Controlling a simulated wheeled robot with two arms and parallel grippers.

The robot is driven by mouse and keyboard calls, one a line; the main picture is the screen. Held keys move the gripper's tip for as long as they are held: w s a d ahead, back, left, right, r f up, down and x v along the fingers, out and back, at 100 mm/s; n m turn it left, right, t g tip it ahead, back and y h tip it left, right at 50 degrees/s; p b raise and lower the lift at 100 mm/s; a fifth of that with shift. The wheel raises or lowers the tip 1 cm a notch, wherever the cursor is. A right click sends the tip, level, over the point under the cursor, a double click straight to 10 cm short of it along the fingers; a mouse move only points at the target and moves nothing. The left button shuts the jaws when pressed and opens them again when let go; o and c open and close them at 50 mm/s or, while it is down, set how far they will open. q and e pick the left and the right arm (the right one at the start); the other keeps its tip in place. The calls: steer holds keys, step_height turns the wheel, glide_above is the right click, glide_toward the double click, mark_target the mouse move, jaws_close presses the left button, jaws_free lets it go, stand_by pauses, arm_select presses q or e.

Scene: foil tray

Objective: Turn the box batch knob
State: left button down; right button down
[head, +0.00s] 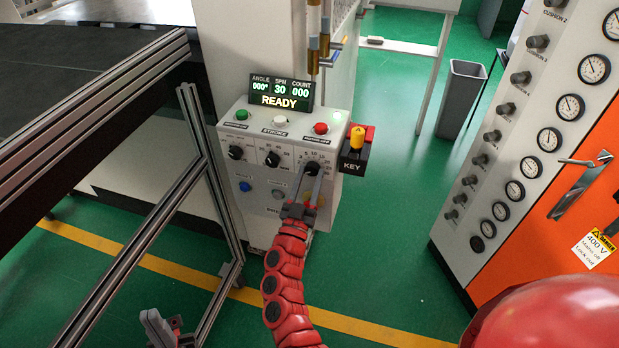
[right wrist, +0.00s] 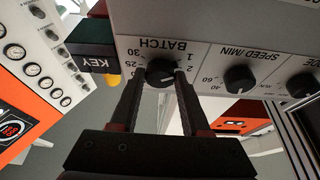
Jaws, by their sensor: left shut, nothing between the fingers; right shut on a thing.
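The black batch knob (head: 312,168) is the rightmost of three dials on the press control box (head: 262,224). In the right wrist view the batch knob (right wrist: 160,72) shows upside down under the BATCH label, with numbers around it. My right gripper (head: 314,176) is shut on this knob, one finger on each side; the fingers also show in the right wrist view (right wrist: 159,80). Its fingers partly cover the dial in the head view. My left gripper (head: 161,328) is low at the bottom left, shut and empty, away from the box.
A display (head: 281,91) reads READY, SPM 30, COUNT 000. A black KEY block (head: 354,160) with a yellow top sticks out right of the knob. Two other dials (head: 272,158) (head: 236,153) sit left. An aluminium frame (head: 205,165) stands left; an orange cabinet (head: 560,225) right.

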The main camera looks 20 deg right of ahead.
steer(key=m+g+h+b, duration=0.1)
steer(key=m, duration=0.1)
steer(key=shift+w+f+m+b, duration=0.1)
steer(key=shift+f+m+b, duration=0.05)
steer(key=shift+m+b, duration=0.15)
steer(key=shift+a+r+m+g+h+b, duration=0.1)
steer(key=shift+m+g+h+b, duration=0.5)
steer(key=shift+m, duration=0.75)
steer(key=shift+a+r+m+g+h+b, duration=0.1)
steer(key=shift+m+g+h+b, duration=0.45)
steer(key=shift+m, duration=1.1)
steer(key=shift+c, duration=1.8)
jaws_free()
steer(key=b+v, duration=0.1)
steer(key=v, duration=1.1)
steer(key=shift+r+b, duration=0.2)
steer(key=shift+b, duration=0.15)
